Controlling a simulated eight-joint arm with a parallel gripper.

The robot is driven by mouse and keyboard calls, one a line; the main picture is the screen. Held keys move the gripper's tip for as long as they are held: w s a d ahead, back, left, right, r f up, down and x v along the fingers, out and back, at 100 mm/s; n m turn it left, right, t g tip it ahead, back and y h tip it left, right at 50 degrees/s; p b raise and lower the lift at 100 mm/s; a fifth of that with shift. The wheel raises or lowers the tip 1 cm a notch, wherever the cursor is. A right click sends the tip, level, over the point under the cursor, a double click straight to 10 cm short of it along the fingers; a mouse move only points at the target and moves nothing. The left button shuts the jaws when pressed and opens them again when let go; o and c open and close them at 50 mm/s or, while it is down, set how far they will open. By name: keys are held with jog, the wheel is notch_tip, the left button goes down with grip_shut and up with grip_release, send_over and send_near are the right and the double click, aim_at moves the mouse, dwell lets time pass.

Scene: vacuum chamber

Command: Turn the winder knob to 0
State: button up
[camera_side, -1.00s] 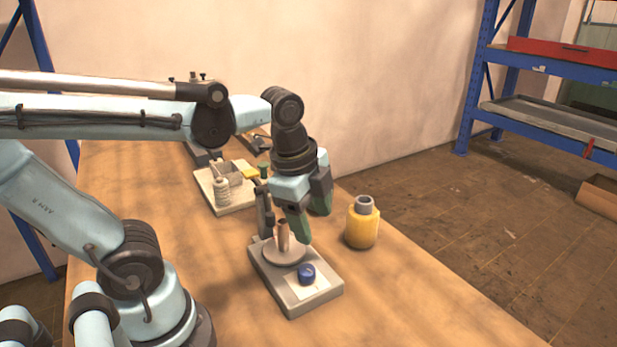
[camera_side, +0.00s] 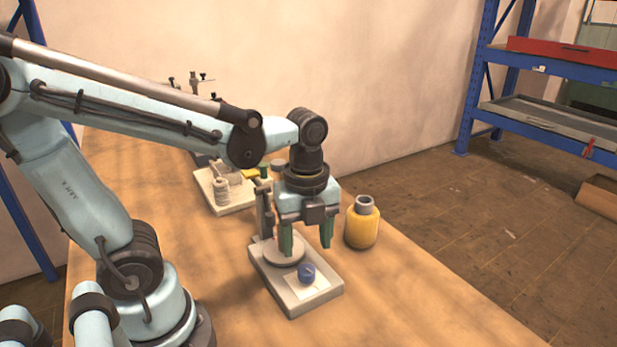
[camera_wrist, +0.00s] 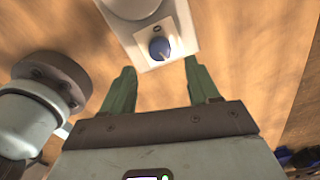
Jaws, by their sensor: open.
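The winder (camera_side: 290,301) is a light grey base on the table with a round plate (camera_side: 284,251) and an upright dark post. Its blue knob (camera_side: 306,273) sits at the front on a pale label. In the wrist view the blue knob (camera_wrist: 159,48) shows a light pointer line, with a small 0-like mark on the label beyond it. My gripper (camera_side: 307,250) points down, open and empty, above and behind the knob. In the wrist view the green fingers of my gripper (camera_wrist: 158,82) are apart, with the knob ahead of the gap, not between them.
A yellow bottle (camera_side: 361,227) with a grey neck stands right of the winder. Another pale fixture (camera_side: 228,200) with a spool stands behind it, with clamps (camera_side: 190,85) farther back. The wooden table (camera_side: 400,300) is clear at the front right.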

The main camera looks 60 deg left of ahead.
aim_at(307, 269)
jog(key=shift+f, duration=3.35)
jog(key=shift+c, duration=0.3)
jog(key=c, duration=1)
